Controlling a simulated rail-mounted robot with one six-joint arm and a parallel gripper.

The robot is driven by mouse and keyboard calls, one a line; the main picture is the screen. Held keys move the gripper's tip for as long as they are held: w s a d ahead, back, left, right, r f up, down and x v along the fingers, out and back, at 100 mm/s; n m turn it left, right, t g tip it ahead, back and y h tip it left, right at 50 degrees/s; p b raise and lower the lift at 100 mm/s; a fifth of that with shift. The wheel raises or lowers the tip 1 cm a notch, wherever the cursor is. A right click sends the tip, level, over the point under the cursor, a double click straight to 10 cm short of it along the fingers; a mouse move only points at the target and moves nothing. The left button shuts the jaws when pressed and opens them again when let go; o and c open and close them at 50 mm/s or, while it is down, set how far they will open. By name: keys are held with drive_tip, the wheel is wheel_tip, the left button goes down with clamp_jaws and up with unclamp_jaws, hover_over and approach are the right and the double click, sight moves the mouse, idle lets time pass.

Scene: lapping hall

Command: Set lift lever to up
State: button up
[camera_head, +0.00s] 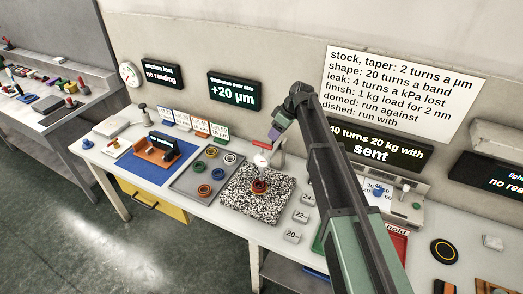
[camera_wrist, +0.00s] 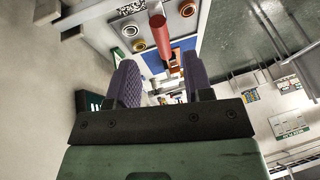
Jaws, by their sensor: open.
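A red cylindrical handle (camera_wrist: 160,32), which looks like the lift lever's grip, shows at the top of the wrist view. It runs toward the gap between my fingers. My gripper (camera_wrist: 161,80) has its two purple fingers apart, with nothing clamped between them. In the head view my gripper (camera_head: 276,131) hangs above the back of the bench. A short red piece (camera_head: 258,143), probably the same handle, shows just to its left, above a white part over the speckled plate. My arm hides part of that area. I cannot tell whether handle and fingers touch, or the lever's exact position.
Numbered blocks (camera_head: 300,216) stand to the right. Dark displays (camera_head: 234,92) hang on the wall behind.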

sight(271, 148)
drive_tip(key=b+x, duration=0.8)
drive_tip(key=x, duration=0.2)
drive_tip(key=shift+d, duration=0.1)
drive_tip(key=shift+r, duration=0.15)
clamp_jaws()
